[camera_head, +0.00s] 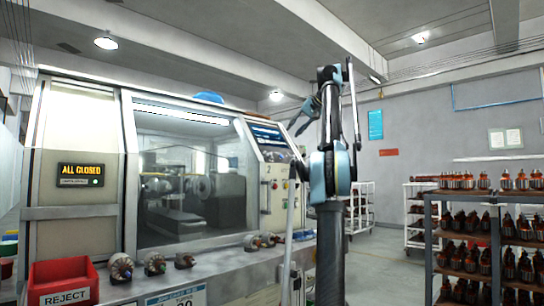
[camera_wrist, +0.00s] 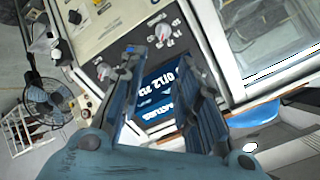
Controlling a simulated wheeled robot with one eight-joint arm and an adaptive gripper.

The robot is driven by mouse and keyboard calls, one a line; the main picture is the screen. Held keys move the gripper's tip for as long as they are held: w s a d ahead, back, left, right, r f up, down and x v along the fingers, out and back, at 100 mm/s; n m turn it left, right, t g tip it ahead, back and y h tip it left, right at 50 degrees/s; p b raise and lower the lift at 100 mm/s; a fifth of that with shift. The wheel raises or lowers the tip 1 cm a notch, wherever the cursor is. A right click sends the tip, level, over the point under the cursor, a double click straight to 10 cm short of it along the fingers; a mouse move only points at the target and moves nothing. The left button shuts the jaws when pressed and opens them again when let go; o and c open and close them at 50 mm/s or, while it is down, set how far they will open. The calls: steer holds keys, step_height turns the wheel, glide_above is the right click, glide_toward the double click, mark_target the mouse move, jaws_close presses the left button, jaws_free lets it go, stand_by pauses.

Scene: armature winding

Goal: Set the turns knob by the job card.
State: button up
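In the wrist view, my gripper (camera_wrist: 160,60) is open and empty, its two blue fingers apart over the machine's control panel. A knob with a numbered dial (camera_wrist: 165,32) shows beyond the fingertips, apart from them. A second knob (camera_wrist: 103,70) sits beside the left finger. A blue display (camera_wrist: 160,98) with white characters shows between the fingers, partly hidden. In the head view, my gripper (camera_head: 303,115) is raised in front of the control panel (camera_head: 270,135). A white card (camera_head: 178,298) with a large number is cut off at the bottom edge.
Racks of armatures (camera_head: 430,240) stand at the right. A fan (camera_wrist: 47,100) shows in the wrist view.

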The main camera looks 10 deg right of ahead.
mark_target(269, 155)
steer(key=x, duration=1.7)
steer(key=shift+a, duration=0.3)
steer(key=c, duration=0.7)
